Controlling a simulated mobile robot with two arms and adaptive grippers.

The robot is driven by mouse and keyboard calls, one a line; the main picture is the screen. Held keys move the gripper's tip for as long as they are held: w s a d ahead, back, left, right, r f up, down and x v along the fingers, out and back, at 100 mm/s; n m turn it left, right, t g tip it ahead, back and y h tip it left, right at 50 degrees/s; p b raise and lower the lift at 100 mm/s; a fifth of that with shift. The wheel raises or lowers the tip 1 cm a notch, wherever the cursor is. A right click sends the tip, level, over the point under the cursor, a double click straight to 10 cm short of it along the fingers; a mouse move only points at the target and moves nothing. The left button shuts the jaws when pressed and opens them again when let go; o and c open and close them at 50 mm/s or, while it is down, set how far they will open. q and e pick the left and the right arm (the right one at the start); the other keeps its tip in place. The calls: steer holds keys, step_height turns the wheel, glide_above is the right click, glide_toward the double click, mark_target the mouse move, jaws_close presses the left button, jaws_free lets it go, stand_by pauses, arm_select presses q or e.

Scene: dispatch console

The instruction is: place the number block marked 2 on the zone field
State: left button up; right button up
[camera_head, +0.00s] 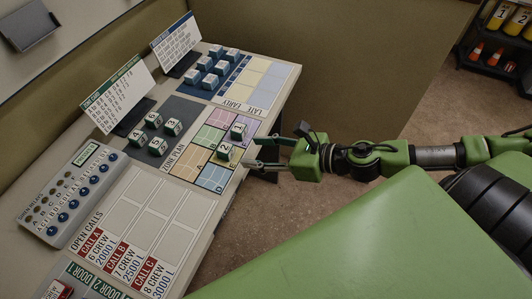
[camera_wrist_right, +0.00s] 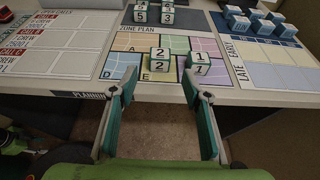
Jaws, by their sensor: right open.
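The green-and-white number block marked 2 (camera_head: 224,151) stands on the coloured zone plan (camera_head: 217,117), near its front edge. In the right wrist view, block 2 (camera_wrist_right: 159,61) is just beyond the letter E and hides part of the fields under it. The block marked 1 (camera_head: 238,131) stands beside it, on the right in the right wrist view (camera_wrist_right: 198,64). My right gripper (camera_head: 252,152) is open and empty at the console's front edge, pointing at block 2. In the right wrist view, block 2 lies ahead between the spread fingers (camera_wrist_right: 159,85). My left gripper is out of view.
Several more number blocks (camera_head: 154,120) stand on a dark pad behind the plan. Blue blocks (camera_head: 221,68) stand near the EARLY/LATE board (camera_head: 264,83). The open-calls board (camera_head: 165,217) and a button panel (camera_head: 73,193) lie to the left. Two upright cards stand at the back.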

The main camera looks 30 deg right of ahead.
steer(key=shift+v, duration=1.15)
steer(key=w+d+f+m+h, duration=0.2)
steer(key=d+f+m+h, duration=0.6)
steer(key=d+f+m, duration=1.1)
steer(key=s+d+f+m+g+h, duration=0.1)
steer(key=s+d+f+m, duration=0.25)
steer(key=f, duration=0.45)
steer(key=s+d+f+m+g+h, duration=0.1)
steer(key=s+d+f+m, duration=0.15)
steer(key=s+f, duration=0.35)
steer(key=s+a+f+m+g, duration=0.2)
steer(key=s+a+f+m, duration=0.15)
steer(key=s+f, duration=0.2)
steer(key=s+a+f+m+g, duration=0.1)
steer(key=s+a+f+m, duration=0.1)
steer(key=s+f+m, duration=0.35)
steer(key=s+a+f+m+g+y, duration=0.1)
steer(key=s+a+f+m+g, duration=0.1)
steer(key=s+a+f, duration=0.4)
steer(key=s+a+f+m+g, duration=0.2)
steer(key=s+a+f+m, duration=0.3)
steer(key=s+a, duration=0.4)
steer(key=a+f, duration=0.1)
steer(key=a, duration=0.1)
steer(key=shift+s+a+g+y, duration=0.35)
steer(key=shift+a+g+y, duration=0.05)
